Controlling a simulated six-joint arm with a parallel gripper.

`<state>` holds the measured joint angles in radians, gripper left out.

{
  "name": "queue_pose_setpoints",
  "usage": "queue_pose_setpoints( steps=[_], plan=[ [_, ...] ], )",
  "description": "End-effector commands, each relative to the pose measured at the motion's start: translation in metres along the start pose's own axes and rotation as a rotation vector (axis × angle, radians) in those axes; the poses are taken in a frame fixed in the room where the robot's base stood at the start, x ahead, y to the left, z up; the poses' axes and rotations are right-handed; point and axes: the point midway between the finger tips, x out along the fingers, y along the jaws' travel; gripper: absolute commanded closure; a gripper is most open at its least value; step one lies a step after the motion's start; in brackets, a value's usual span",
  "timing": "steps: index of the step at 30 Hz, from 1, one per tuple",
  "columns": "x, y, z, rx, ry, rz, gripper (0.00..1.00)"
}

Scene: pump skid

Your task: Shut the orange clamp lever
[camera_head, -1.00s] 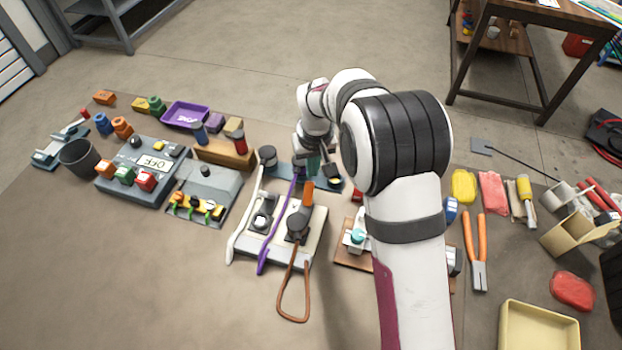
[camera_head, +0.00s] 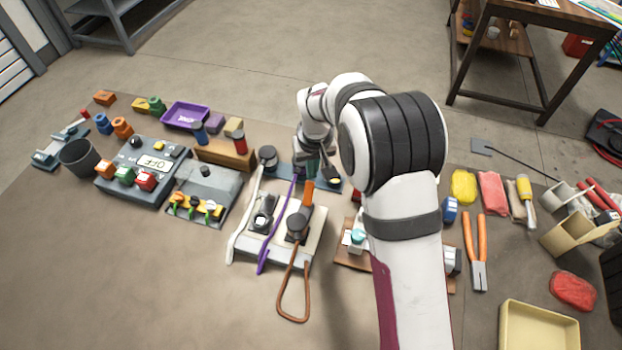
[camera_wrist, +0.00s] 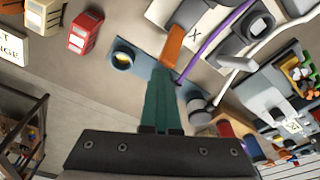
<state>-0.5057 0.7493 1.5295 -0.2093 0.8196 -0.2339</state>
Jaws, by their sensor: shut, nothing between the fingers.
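The orange clamp lever (camera_head: 307,194) stands up from a dark clamp body (camera_head: 297,226) on a pale base plate (camera_head: 283,256). In the wrist view the orange lever (camera_wrist: 173,46) lies just beyond my fingertips. My gripper (camera_head: 313,170) is at the far side of the lever, partly hidden behind my own arm. Its teal fingers (camera_wrist: 162,78) are together with nothing between them. The tips look very close to the lever's free end; I cannot tell whether they touch.
A purple strip (camera_head: 275,232) and a white strip (camera_head: 246,222) run beside the clamp. A brown loop (camera_head: 292,308) extends in front. A blue plate with a round socket (camera_wrist: 130,60) lies beside my fingers. A teal-knobbed fixture (camera_head: 355,240) stands right of the base plate.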

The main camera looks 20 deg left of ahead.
Motion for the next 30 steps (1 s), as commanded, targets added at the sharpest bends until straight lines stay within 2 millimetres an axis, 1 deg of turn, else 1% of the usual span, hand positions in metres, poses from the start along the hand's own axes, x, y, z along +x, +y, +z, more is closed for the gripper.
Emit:
queue_pose_setpoints(
  steps=[1, 3, 9, 17, 30],
  plan=[
    [0.008, 0.000, 0.004, -0.001, -0.012, 0.000, 1.00],
    [0.013, 0.000, 0.006, -0.001, -0.015, 0.000, 1.00],
    [0.021, 0.000, 0.007, -0.001, -0.013, 0.000, 1.00],
    [0.021, -0.001, 0.006, -0.001, -0.010, 0.000, 1.00],
    [0.018, -0.008, 0.019, -0.001, -0.010, 0.000, 1.00]
  ],
)
